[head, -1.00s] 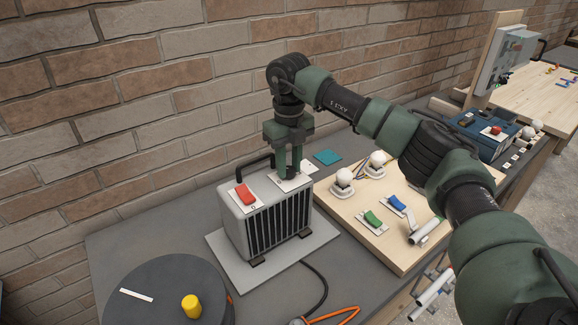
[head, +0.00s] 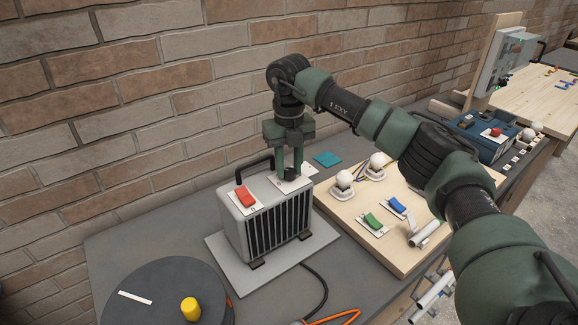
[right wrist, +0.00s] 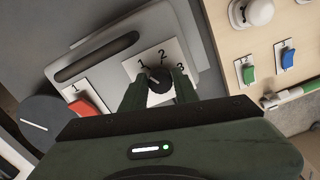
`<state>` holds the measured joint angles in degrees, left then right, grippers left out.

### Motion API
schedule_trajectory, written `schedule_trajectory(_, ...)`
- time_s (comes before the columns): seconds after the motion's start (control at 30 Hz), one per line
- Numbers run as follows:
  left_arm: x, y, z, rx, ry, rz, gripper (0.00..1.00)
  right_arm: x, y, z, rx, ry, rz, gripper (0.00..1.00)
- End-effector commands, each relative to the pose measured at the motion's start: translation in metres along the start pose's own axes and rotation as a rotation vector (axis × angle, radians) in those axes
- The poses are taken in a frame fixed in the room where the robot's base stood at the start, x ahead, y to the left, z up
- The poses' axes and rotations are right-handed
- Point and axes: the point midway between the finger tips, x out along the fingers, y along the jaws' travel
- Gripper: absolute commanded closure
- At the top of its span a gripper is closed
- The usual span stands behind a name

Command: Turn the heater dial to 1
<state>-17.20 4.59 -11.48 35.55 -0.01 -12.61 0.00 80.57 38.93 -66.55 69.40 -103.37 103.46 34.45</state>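The heater (head: 237,222) is a light grey box with a dark grille, standing on a grey plate. On its top is a dark round dial (head: 288,174) on a white label; the dial also shows in the right wrist view (right wrist: 158,88). The label reads 1, 2 and 3, and the dial's light mark points up-left, toward the 1. My right gripper (head: 289,168) points down just above the dial, its fingers apart, one on each side of it. I see no clear contact. My left gripper is out of view.
A red switch (head: 245,196) and a black handle (head: 254,166) are on the heater top, beside the dial. A wooden board (head: 345,217) with bulbs and switches lies to the right. A dark round drum (head: 150,285) stands front left. A brick wall (head: 130,100) runs behind.

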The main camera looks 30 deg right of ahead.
Motion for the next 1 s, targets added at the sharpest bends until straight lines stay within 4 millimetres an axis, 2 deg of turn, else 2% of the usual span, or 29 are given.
schedule_trajectory(0.03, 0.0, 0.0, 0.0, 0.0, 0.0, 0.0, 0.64, -0.001, 0.0, 0.001, 0.0, -0.002, 0.001, 0.55)
schedule_trajectory(0.07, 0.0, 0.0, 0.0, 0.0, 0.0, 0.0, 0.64, -0.001, 0.0, 0.0, 0.0, -0.002, 0.001, 0.5)
schedule_trajectory(0.43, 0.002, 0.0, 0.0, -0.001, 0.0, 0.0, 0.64, -0.004, 0.0, 0.001, -0.001, -0.002, 0.001, 0.5)
schedule_trajectory(0.57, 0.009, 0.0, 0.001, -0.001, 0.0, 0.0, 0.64, -0.02, 0.0, 0.001, 0.0, -0.005, 0.001, 0.5)
schedule_trajectory(0.8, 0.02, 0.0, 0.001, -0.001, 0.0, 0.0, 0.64, -0.061, 0.001, 0.001, -0.002, -0.004, 0.001, 0.5)
schedule_trajectory(1.0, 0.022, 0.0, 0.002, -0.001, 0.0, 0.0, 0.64, -0.077, 0.0, 0.001, -0.001, -0.001, 0.001, 0.5)
